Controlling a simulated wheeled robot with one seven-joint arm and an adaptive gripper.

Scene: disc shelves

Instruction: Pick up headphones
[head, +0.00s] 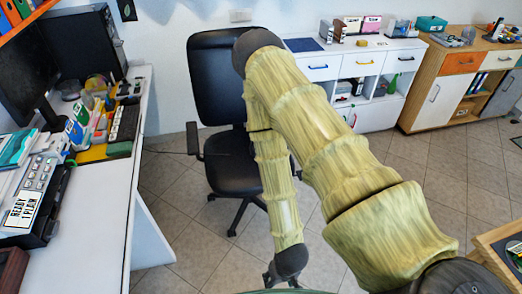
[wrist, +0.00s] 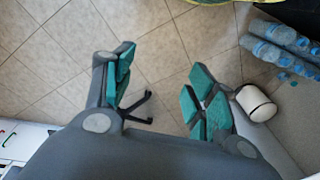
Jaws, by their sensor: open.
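I cannot make out headphones for certain in either view. My gripper (wrist: 163,68) shows in the wrist view with its teal-padded fingers spread wide apart. In the head view my arm crosses the middle of the picture and bends down in front of the office chair. The gripper end is mostly cut off at the bottom edge there.
A white desk (head: 95,220) with a monitor and cluttered small items runs along the left. A black office chair (head: 218,85) stands behind my arm. A white cabinet (head: 380,68) and a wooden cabinet (head: 428,92) line the back wall.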

